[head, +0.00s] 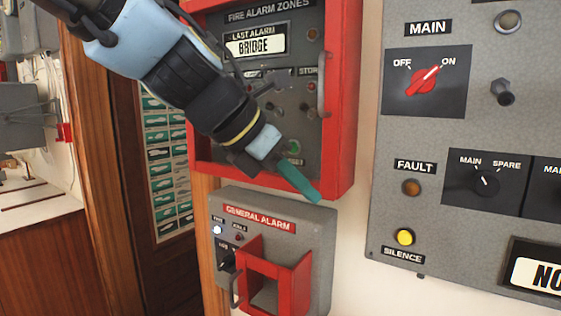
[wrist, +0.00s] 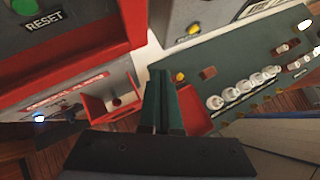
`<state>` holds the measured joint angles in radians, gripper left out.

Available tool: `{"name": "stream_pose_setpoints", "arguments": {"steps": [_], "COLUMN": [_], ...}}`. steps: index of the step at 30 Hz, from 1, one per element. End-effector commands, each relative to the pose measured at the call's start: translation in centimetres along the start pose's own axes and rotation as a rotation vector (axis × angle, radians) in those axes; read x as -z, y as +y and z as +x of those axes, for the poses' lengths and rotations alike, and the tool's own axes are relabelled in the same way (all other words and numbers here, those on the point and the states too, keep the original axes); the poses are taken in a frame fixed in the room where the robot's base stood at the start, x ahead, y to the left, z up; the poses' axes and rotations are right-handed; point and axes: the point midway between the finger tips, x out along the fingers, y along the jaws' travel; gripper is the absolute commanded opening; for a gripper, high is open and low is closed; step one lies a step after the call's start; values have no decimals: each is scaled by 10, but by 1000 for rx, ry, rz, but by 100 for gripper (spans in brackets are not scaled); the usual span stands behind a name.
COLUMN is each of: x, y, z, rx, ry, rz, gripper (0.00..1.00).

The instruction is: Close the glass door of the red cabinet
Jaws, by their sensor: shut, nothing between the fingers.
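The red cabinet (head: 342,100) hangs on the wall at the upper middle of the head view. Its grey inner panel shows through the front, with a metal handle (head: 322,98) along the right side. I cannot tell how far its glass door stands from the frame. In the wrist view the cabinet's red frame (wrist: 90,62) fills the upper left, with a green RESET button inside. My gripper (head: 300,182) is shut and empty, in front of the cabinet's lower right edge. Its teal fingers also show in the wrist view (wrist: 165,102). My arm hides the cabinet's left part.
Below the cabinet is a grey general alarm box (head: 312,222) with a red open-fronted guard (head: 290,255). A grey switch panel (head: 455,130) with knobs stands to the right. A wooden door frame (head: 90,140) is left. Bare wall separates cabinet and switch panel.

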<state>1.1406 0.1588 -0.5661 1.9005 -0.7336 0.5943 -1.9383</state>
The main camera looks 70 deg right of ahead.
Motion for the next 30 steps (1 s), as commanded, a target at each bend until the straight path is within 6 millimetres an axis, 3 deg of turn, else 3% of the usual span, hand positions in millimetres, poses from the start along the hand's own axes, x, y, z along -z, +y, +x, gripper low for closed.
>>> {"name": "stream_pose_setpoints", "arguments": {"steps": [18, 30], "x": [-4, 2], "y": [-29, -25], "z": [-73, -79], "rx": [-1, -9], "ry": [1, 9], "rz": [-1, 3], "gripper": [0, 0]}}
